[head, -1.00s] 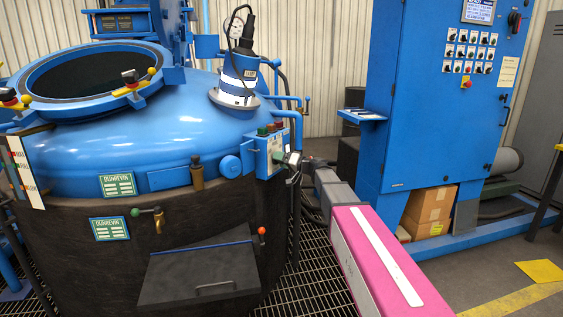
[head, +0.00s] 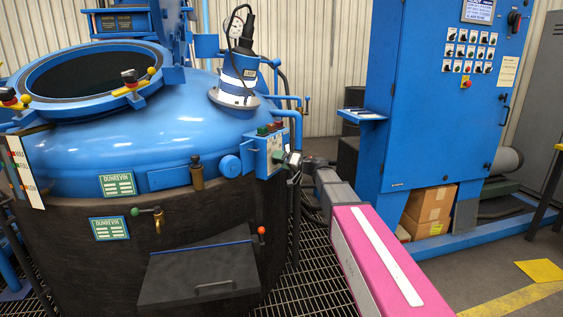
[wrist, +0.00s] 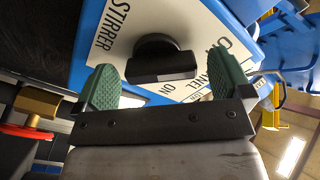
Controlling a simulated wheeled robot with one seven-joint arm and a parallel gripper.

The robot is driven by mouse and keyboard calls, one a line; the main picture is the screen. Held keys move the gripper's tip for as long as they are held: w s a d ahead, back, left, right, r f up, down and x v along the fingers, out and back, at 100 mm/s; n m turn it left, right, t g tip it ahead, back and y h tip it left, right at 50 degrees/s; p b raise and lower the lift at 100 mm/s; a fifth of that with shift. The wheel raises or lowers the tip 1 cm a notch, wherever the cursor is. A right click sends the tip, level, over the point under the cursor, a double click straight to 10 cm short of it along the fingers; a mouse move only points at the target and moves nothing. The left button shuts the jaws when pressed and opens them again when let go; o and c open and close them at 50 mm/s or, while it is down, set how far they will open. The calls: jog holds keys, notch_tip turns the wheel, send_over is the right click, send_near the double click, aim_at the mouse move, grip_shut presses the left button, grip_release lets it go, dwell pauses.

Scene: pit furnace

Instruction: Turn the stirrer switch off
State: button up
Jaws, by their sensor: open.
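The stirrer switch (wrist: 160,62) is a black rotary knob with a bar-shaped grip on a pale plate (wrist: 125,28) lettered STIRRER. Lettering reading ON shows on the plate below the knob; other lettering is partly hidden by a finger. I cannot tell which mark the knob points to. My gripper (wrist: 165,80) is open, its two green-padded fingers on either side of the knob, with visible gaps. In the head view my gripper (head: 292,158) is at the front of the small blue control box (head: 268,154) on the furnace side, and the switch is hidden there.
The blue furnace (head: 150,130) fills the left, with a red-knobbed lever (head: 262,231) low on its front. A red handwheel (wrist: 25,131) shows in the wrist view. A tall blue cabinet (head: 430,130) stands right of my arm. Grating (head: 310,270) covers the floor between.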

jog(key=v, duration=1)
jog(key=shift+d, duration=0.2)
jog(key=shift+s+f, duration=0.1)
jog(key=shift+s, duration=0.05)
jog(key=s+d+f+m+g+h, duration=0.1)
jog(key=s+f+g+h, duration=0.15)
jog(key=s+f, duration=0.5)
jog(key=s+d+f+g+h, duration=0.15)
jog(key=s+f+h, duration=0.3)
jog(key=f, duration=0.65)
jog(key=s+d+f+m+g+h, duration=0.1)
jog(key=s+d+f+h, duration=0.3)
jog(key=s, duration=0.4)
jog(key=s+d+f+m+g+h, duration=0.1)
jog(key=s+d+f+g+h, duration=0.2)
jog(key=s+d+f, duration=0.4)
jog(key=shift+s+d+f+m+h, duration=0.35)
jog(key=shift+s+h, duration=0.3)
jog(key=shift+h, duration=0.25)
jog(key=shift+c, duration=0.3)
